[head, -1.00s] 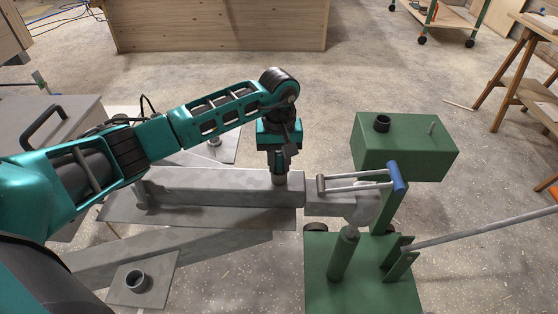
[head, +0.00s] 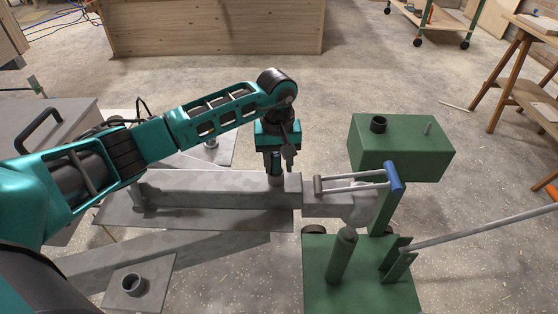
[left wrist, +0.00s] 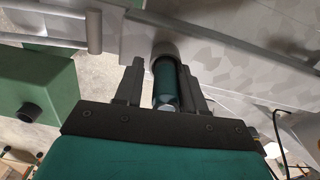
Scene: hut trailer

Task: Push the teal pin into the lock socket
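The teal pin (left wrist: 166,85) stands upright in the grey lock socket (left wrist: 163,50) on top of the coupling bar. Its lower end is hidden inside the socket, and its upper part sticks out between my left fingers. In the head view the socket (head: 276,180) shows as a short collar under my left gripper (head: 279,162). In the left wrist view my left gripper (left wrist: 161,68) is open, one finger on each side of the pin, with small gaps. How deep the pin sits is hard to tell. My right gripper is not in view.
A grey drawbar (head: 215,186) runs left from the socket. To its right are a green stand (head: 360,285), a green box (head: 400,148), a blue-ended handle (head: 394,178) and a long grey lever (head: 480,230). Open floor lies behind.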

